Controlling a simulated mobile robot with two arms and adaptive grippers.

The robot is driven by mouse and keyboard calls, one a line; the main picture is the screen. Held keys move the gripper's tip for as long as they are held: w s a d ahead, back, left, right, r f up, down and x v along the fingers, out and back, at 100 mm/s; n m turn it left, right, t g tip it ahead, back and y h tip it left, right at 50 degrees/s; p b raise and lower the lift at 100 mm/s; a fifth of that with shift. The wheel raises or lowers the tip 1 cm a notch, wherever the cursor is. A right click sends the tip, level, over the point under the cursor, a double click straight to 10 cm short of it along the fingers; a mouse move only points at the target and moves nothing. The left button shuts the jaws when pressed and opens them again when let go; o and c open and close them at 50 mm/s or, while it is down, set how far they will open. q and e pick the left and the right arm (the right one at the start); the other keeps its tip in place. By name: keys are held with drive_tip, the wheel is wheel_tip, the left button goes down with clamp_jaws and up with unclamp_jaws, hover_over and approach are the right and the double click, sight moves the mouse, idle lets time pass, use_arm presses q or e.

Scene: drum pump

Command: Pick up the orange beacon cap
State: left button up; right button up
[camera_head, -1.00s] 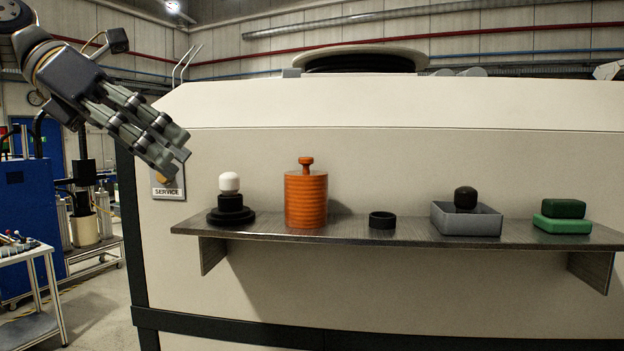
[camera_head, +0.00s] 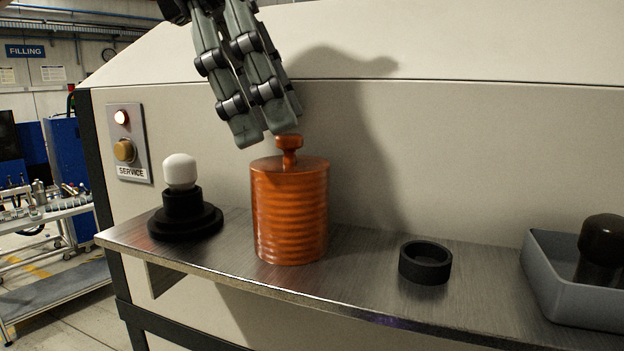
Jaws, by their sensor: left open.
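The orange beacon cap (camera_head: 290,215) is a ribbed cylinder with a small knob on top. It stands upright on the metal shelf (camera_head: 350,285), left of the middle of the head view. My left gripper (camera_head: 266,138) comes down from above with its fingers pointing downward. It is open and empty, its fingertips just above and slightly left of the knob. From this view I cannot tell whether a fingertip touches the knob. My right gripper is not in view.
A black stepped base with a white bulb (camera_head: 181,171) stands left of the cap. A black ring (camera_head: 425,262) lies to the right, then a grey tray (camera_head: 575,300) holding a dark-knobbed object (camera_head: 600,248). The machine wall with a service panel (camera_head: 128,143) rises behind.

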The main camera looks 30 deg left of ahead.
sight(283, 163)
use_arm(q)
drive_tip(key=f, duration=0.1)
drive_tip(key=s+d+f, duration=0.1)
drive_tip(key=f, duration=0.1)
drive_tip(key=shift+s+d, duration=0.1)
drive_tip(key=shift+s, duration=0.05)
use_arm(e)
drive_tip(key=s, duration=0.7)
use_arm(q)
drive_tip(key=shift+w+f, duration=0.6)
drive_tip(key=shift+f, duration=0.05)
drive_tip(key=shift+p+x, duration=0.55)
drive_tip(key=shift+x, duration=0.3)
drive_tip(key=shift+p+x, duration=0.4)
drive_tip(key=shift+x, duration=1.3)
drive_tip(key=shift+w+d+f, duration=0.1)
drive_tip(key=shift+f, duration=0.05)
drive_tip(key=shift+c, duration=0.5)
drive_tip(key=c, duration=0.4)
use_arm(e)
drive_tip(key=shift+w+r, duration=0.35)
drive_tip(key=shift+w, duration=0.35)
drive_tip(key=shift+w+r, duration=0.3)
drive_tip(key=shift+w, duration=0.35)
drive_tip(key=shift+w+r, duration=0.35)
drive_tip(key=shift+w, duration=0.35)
